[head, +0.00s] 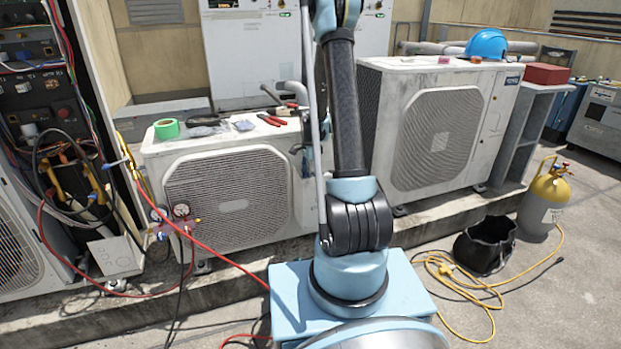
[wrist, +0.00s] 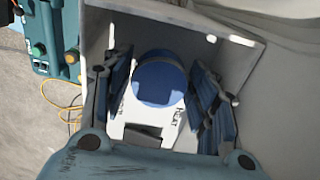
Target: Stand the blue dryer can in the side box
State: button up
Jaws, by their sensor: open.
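The blue dryer can (wrist: 158,80) shows in the wrist view as a round blue end, partly in shadow. It is inside a pale, open-topped side box (wrist: 120,28) with grey walls. My gripper (wrist: 157,92) is open, with one dark blue finger on each side of the can. Gaps show between the fingers and the blue end. A white surface with dark lettering shows just below it; I cannot tell whether this is the can's label. How the can's base rests is hidden. In the head view my arm hides most of the gripper, and I cannot make out the can.
Tape, pliers and other tools lie on the left condenser (head: 225,195). A blue helmet (head: 487,45) and red box (head: 547,74) are at the right condenser (head: 440,125). A black bag (head: 485,245), yellow cylinder (head: 546,200) and loose hoses occupy the right floor.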

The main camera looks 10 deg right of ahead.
notch_tip(320, 180, up, 12)
jog(key=s+r+n, duration=0.3)
jog(key=s+r, duration=0.3)
jog(key=s, duration=0.3)
jog(key=s+r+n+t, duration=0.1)
jog(key=s+r+n, duration=0.35)
jog(key=s, duration=0.65)
jog(key=s+f+n, duration=0.3)
jog(key=s+n, duration=0.1)
jog(key=s, duration=0.5)
jog(key=s+f+n+t, duration=0.1)
jog(key=s+f+n, duration=0.3)
jog(key=s, duration=0.6)
jog(key=shift+n, duration=0.25)
jog(key=shift+c, duration=0.3)
